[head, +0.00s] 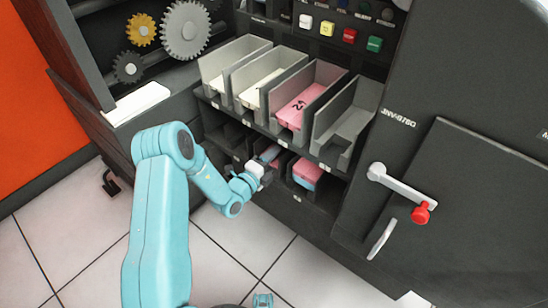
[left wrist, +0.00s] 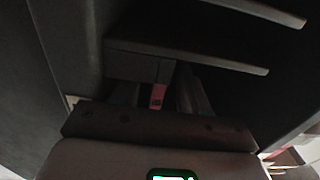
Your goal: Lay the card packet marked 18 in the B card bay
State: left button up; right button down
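My left gripper (head: 264,168) reaches into the lower row of compartments under the grey bays. A packet with a bluish-grey top and pink side (head: 270,154) lies right at its fingertips. In the dark left wrist view a small reddish patch with a dark mark (left wrist: 157,97) shows between the fingers. I cannot read the mark, nor tell whether the fingers grip it. Another pink and blue packet (head: 306,173) lies in the compartment to the right. Above, the third bay holds a pink packet (head: 300,106) with a dark mark. No bay letter B is readable. My right gripper is not clearly seen.
The first two grey bays hold pale cards (head: 258,90); the rightmost bay (head: 342,128) looks empty. A shelf edge hangs just above my left gripper. A lever with a red knob (head: 420,214) sticks out at the right.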

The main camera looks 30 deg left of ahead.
pick_arm(q)
jog(key=s+a+p, duration=0.1)
jog(key=s+p, duration=0.2)
jog(key=s, duration=1.3)
jog(key=shift+s+p, duration=0.15)
jog(key=shift+p, duration=0.25)
jog(key=shift+a, duration=0.1)
